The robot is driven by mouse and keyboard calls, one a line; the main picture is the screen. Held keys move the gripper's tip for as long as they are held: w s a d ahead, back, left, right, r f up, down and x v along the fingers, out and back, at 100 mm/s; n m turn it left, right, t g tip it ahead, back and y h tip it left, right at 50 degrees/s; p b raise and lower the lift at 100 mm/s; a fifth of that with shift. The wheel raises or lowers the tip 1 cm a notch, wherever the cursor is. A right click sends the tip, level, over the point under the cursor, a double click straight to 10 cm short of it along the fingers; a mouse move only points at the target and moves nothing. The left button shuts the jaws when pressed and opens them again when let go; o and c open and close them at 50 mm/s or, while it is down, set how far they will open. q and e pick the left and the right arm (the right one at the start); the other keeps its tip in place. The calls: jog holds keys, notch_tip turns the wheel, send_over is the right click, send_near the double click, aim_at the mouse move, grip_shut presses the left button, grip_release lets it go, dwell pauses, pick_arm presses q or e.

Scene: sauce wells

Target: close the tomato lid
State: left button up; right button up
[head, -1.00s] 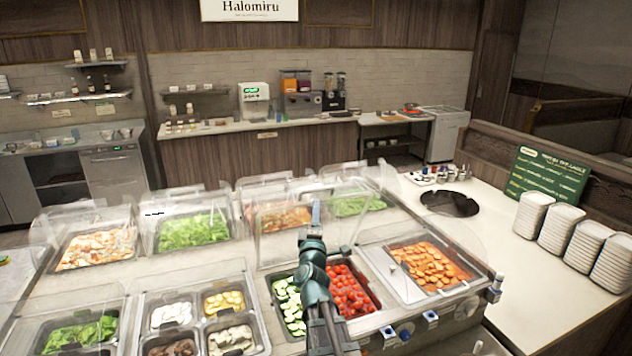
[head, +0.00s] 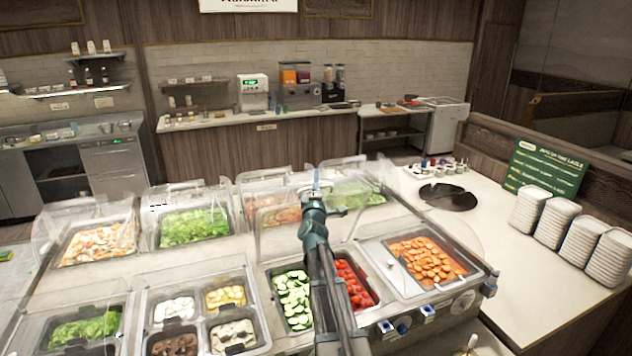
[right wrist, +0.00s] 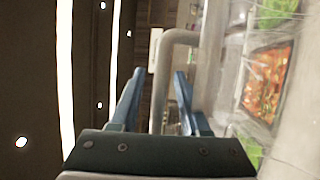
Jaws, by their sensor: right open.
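The tomatoes (head: 352,285) lie in the right half of a front pan, with sliced cucumbers (head: 291,298) in the left half. A clear lid panel (head: 279,232) appears to stand raised behind this pan; its edges are hard to make out. My right arm crosses in front of the tomatoes and hides part of them. My right gripper (head: 316,182) is above and behind the pan, pointing away. In the right wrist view its blue fingers (right wrist: 158,100) are apart, with a grey bent bar (right wrist: 183,85) showing between and beyond them. I cannot tell whether they touch it. My left gripper is not in view.
A pan of orange slices (head: 425,258) sits right of the tomatoes, among clear guards. Pans of greens (head: 194,227) and other food fill the counter behind and left. Stacked white trays (head: 530,208) and a green sign (head: 545,170) stand at the right, with bare counter before them.

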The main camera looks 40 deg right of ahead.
grip_shut()
dwell(1.5)
